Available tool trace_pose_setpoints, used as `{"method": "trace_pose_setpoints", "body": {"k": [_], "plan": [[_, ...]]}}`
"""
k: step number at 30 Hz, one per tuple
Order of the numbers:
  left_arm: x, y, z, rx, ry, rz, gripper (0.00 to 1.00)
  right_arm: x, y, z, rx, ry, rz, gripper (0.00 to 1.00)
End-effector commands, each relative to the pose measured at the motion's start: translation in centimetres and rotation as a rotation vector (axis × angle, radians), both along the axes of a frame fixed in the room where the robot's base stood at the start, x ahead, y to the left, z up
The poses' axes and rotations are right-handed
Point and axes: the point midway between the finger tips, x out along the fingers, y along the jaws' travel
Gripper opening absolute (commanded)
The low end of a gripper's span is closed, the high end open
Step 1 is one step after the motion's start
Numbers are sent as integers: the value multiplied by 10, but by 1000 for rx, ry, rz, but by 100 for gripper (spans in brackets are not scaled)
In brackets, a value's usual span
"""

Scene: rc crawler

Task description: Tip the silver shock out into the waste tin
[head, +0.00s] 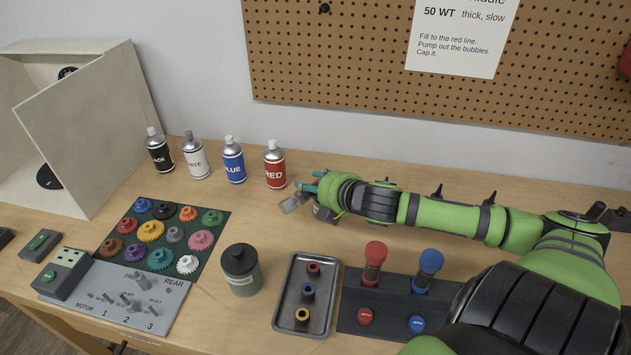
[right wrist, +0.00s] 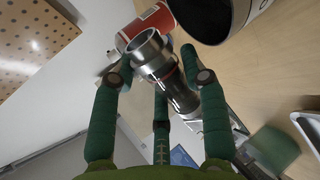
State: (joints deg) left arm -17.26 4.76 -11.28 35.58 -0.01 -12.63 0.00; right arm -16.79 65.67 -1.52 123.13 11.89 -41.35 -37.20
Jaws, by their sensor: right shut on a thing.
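My right gripper (head: 308,192) is shut on the silver shock (head: 294,203) above the table, near the red can. In the right wrist view the fingers (right wrist: 160,85) close around the silver shock (right wrist: 148,52). Its shiny open end points to the upper left and its dark body runs to the lower right, so it lies tilted. A round tin with a dark inside (right wrist: 208,16), seemingly the waste tin, is close beside the shock. In the head view that tin is mostly or wholly hidden by my gripper. I cannot see any oil flowing. My left gripper is out of view.
The red can (head: 275,168) stands left of the gripper, beside blue, white and black cans. A dark-lidded jar (head: 240,270), a grey tray (head: 280,305) with small rings, and a stand (head: 345,318) holding red-topped and blue-topped shocks are in front. Gears lie on a green mat (head: 210,247).

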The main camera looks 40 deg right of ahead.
Motion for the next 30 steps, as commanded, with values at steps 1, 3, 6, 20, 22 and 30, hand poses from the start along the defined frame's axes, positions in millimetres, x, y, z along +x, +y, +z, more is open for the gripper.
{"method": "trace_pose_setpoints", "body": {"k": [1, 3, 6, 20, 22, 30], "plan": [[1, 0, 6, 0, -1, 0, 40, -1, -2, 3, 67, 1, -3, 4], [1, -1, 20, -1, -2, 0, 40, 0, -2, 7, 114, 2, -2, 4], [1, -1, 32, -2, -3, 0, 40, 0, -3, 9, 193, -1, -1, 4], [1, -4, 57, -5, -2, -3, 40, 0, -7, 9, 512, -6, 1, 4], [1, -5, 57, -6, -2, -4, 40, 0, -7, 9, 524, -6, 1, 4], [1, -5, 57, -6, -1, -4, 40, 0, -7, 8, 527, -6, 2, 4]]}}
